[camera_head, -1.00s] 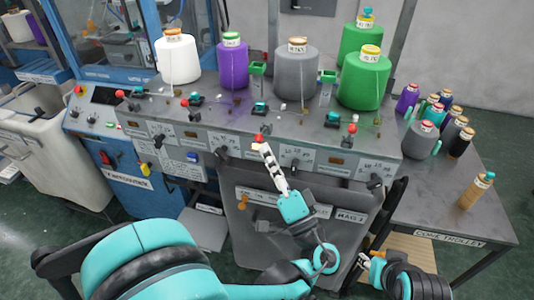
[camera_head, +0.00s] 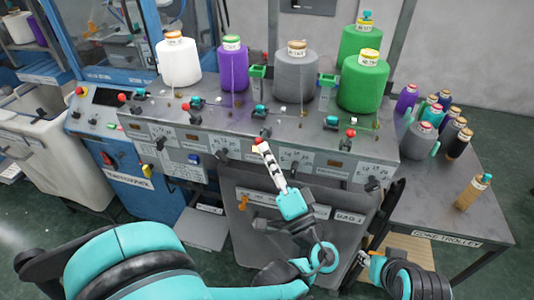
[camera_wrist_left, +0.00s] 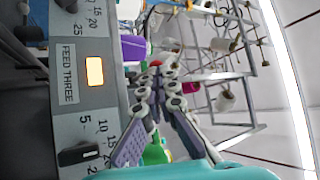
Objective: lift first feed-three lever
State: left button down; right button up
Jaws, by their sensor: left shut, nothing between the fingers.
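The feed-three panel shows in the left wrist view with its "FEED THREE" label (camera_wrist_left: 68,75), a lit amber window (camera_wrist_left: 95,70) and black dials. In the head view a red lever knob (camera_head: 259,140) sits at the console's front edge, right at the tips of my left gripper (camera_head: 262,150). The left gripper is shut and empty. In the left wrist view its fingers (camera_wrist_left: 157,75) converge beside the panel; whether they touch the knob I cannot tell. The lever's stem is mostly hidden. My right gripper (camera_head: 365,262) is low at the right, apart from the console, its fingers unclear.
Other red-knobbed levers stand on the console, at the left (camera_head: 184,102) and the right (camera_head: 351,132). White (camera_head: 178,63), purple (camera_head: 233,72), grey (camera_head: 297,78) and green (camera_head: 363,85) cones stand behind. A cone trolley (camera_head: 425,205) is at the right.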

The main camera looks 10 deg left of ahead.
pick_arm(q)
jog(key=w+r+m+g+h+p, duration=0.3)
jog(key=r+m+g+h+p, duration=0.2)
jog(key=p, duration=1.1)
jog(key=shift+w+r+m+h, duration=0.35)
jog(key=shift+r+m, duration=0.5)
jog(key=shift+m, duration=0.25)
